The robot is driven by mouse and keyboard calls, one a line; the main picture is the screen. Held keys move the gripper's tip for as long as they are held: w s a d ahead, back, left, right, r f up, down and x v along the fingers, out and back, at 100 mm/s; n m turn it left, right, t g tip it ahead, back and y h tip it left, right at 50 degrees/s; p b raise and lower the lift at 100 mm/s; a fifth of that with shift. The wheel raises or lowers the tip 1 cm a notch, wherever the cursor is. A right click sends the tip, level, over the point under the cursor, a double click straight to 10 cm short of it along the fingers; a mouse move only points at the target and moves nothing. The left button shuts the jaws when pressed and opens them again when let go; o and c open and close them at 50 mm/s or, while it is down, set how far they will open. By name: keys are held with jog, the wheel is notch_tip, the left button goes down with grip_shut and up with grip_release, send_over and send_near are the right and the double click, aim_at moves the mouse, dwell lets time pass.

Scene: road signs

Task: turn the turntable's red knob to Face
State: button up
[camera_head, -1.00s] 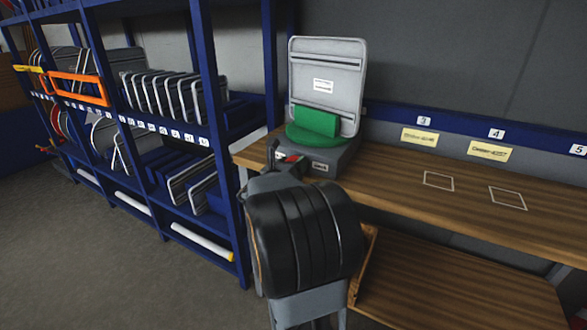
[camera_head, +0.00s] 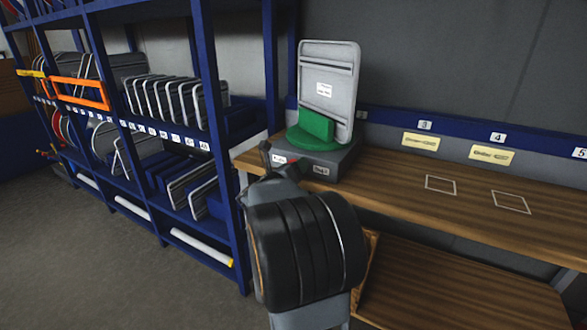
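The turntable (camera_head: 332,163) is a grey base with a green disc and green block (camera_head: 316,125) on top, at the left end of the wooden bench. A grey sign panel (camera_head: 328,84) stands in the block, its ribbed back and a small white label towards me, turned slightly. The red knob (camera_head: 293,161) shows only as a sliver on the base's front, between two small labels. My gripper (camera_head: 272,155) is at the front left of the base, close to the knob. My arm hides most of the gripper, so its opening and any contact with the knob cannot be told.
A blue rack (camera_head: 222,150) with several grey sign panels stands at the left, close to my arm. The wooden bench (camera_head: 410,205) has white outlined squares and is clear to the right. A lower wooden surface (camera_head: 450,285) lies below it.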

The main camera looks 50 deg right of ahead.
jog(key=o, duration=0.9)
jog(key=v, duration=1.3)
jog(key=shift+a+p, duration=0.4)
jog(key=shift+p, duration=0.05)
jog(key=shift+f, duration=0.1)
